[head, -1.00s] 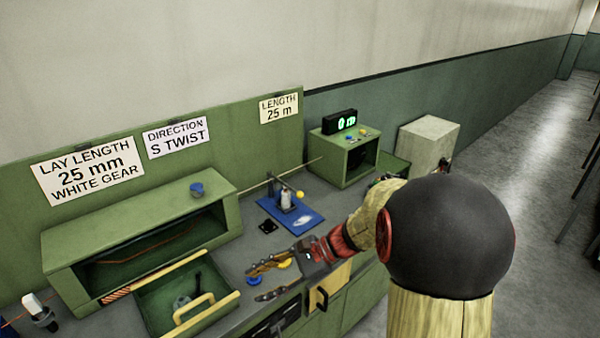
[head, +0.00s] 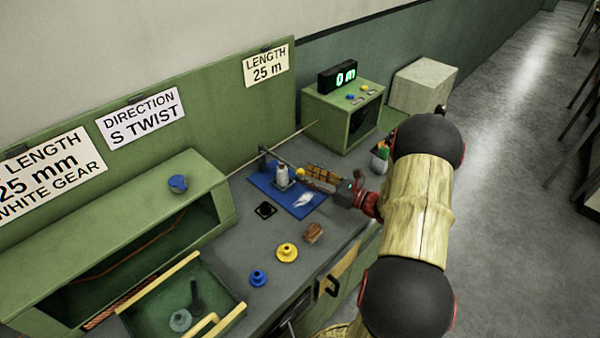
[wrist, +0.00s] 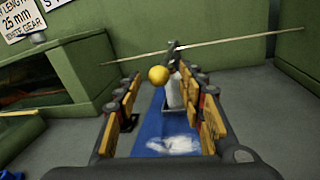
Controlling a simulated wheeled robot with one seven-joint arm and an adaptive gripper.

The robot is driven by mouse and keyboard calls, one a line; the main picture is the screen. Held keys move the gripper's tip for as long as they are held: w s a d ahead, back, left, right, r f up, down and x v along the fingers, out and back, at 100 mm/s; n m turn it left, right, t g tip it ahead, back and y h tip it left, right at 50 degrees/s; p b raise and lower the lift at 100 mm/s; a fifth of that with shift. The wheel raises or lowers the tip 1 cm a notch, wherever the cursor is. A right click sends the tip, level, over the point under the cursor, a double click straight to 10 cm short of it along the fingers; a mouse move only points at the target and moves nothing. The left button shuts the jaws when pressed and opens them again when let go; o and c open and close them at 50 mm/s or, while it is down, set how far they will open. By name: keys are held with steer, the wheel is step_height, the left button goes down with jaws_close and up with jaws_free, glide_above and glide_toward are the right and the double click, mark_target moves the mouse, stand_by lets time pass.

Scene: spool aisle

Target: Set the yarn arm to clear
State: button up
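The yarn arm is a thin dark lever with a yellow ball knob (head: 300,173), on a post at the back of a blue pad (head: 266,186). In the wrist view the knob (wrist: 158,76) sits in the gap between the fingertips, touching neither; its exact depth is hard to tell. My gripper (head: 307,180) is open and empty, low over the pad from the right; its fingers (wrist: 163,84) also show in the wrist view. A white cylinder (head: 282,175) stands on the pad beneath the lever. A pale rod or yarn line (wrist: 215,44) runs behind it.
A green box with a "0 m" display (head: 338,77) stands behind right. Yellow (head: 287,253) and blue (head: 258,278) knobbed pieces and a brown piece (head: 313,233) lie in front. An open drawer (head: 160,310) and green cabinet (head: 110,225) are at left.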

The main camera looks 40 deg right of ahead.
mark_target(300, 172)
steer(key=shift+x, duration=1.5)
steer(key=shift+c, duration=0.6)
jaws_close()
